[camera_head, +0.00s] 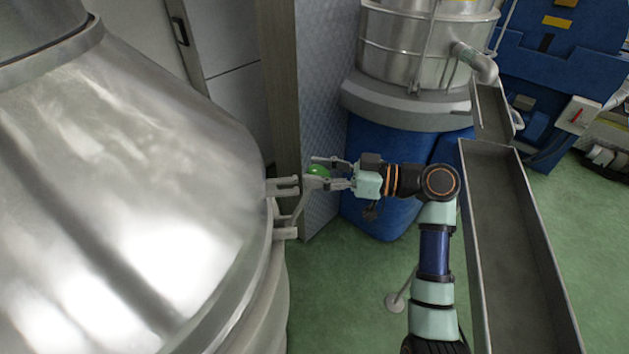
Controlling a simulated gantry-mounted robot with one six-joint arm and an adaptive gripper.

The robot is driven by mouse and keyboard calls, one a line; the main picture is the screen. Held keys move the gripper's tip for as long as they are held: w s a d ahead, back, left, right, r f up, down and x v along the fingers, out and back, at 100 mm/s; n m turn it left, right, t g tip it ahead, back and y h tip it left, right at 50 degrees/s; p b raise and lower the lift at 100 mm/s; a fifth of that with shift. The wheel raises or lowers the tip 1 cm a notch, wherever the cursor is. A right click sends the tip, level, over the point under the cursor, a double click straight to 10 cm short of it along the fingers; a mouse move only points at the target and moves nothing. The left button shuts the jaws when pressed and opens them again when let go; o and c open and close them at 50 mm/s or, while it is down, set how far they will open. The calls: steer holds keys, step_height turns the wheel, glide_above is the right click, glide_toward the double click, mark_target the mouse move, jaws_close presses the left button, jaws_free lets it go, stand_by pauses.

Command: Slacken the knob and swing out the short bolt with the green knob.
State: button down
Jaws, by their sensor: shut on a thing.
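The green knob (318,171) sits at the right side of the large metal vessel (130,190), beside its grey clamp lugs (284,187). My gripper (326,174) reaches in from the right with its fingers around the knob and is shut on it. The fingers hide part of the knob. A short grey bar, which looks like the bolt (299,207), runs from the knob down and left toward the lower lug (286,233). I cannot tell how tight the knob is.
A long metal trough (515,240) runs along the right of my arm. A second metal vessel (425,45) stands on a blue base (380,205) behind my gripper. A grey panel (325,100) stands close behind the knob. Green floor (335,310) is open below.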

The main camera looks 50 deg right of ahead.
steer(key=shift+s+d+f, duration=0.25)
steer(key=shift+d+f, duration=0.1)
steer(key=shift+f, duration=0.25)
steer(key=shift+r, duration=0.2)
steer(key=c, duration=0.7)
jaws_free()
steer(key=shift+o, duration=1.2)
steer(key=shift+r, duration=0.2)
